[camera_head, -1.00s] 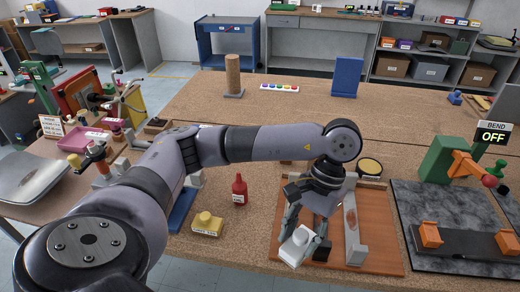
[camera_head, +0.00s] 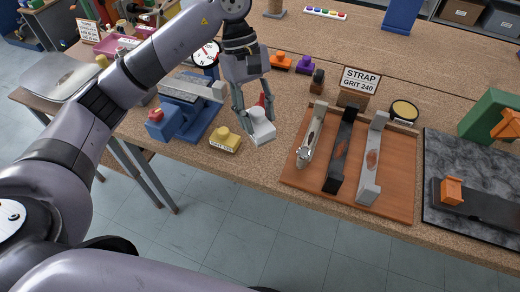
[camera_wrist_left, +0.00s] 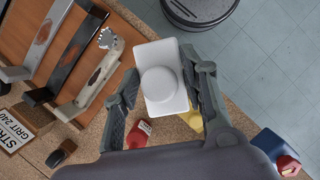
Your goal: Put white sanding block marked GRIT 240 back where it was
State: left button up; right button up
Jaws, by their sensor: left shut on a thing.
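The white sanding block (camera_head: 262,125) is held by my left gripper (camera_head: 254,108), whose fingers are closed on its two sides. In the left wrist view the block (camera_wrist_left: 162,92) sits between the fingers (camera_wrist_left: 164,88), its round knob facing the camera; no marking is readable on it. The block is over the table's front edge area, between the yellow block (camera_head: 225,140) and the wooden board (camera_head: 310,182). I cannot tell its exact height. An orange block (camera_head: 281,61) and a purple block (camera_head: 305,65) stand farther back. My right gripper is out of view.
The board carries several metal straps; a sign reading STRAP GRIT 240 (camera_head: 361,80) stands behind it. A red bottle (camera_wrist_left: 138,133) is near the gripper, partly hidden in the head view. A blue fixture (camera_head: 188,112) stands left. Bare tabletop lies between board and yellow block.

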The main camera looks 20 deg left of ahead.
pick_arm(q)
jog(key=w+r+n+t+h+b, duration=0.1)
jog(key=w+r+n+t, duration=0.2)
jog(key=w+n, duration=0.3)
jog(key=shift+n, duration=0.7)
jog(key=f+p, duration=0.1)
jog(key=f, duration=0.5)
jog(key=f+p, duration=0.2)
jog(key=f, duration=0.5)
jog(key=s+f+p, duration=0.1)
jog(key=f, duration=0.5)
jog(key=shift+d+f+p, duration=0.25)
jog(key=shift+d+p, duration=0.05)
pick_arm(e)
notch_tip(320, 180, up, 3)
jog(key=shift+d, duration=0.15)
pick_arm(q)
jog(key=shift+f, duration=0.1)
jog(key=shift+f, duration=0.15)
jog(key=o, duration=1.1)
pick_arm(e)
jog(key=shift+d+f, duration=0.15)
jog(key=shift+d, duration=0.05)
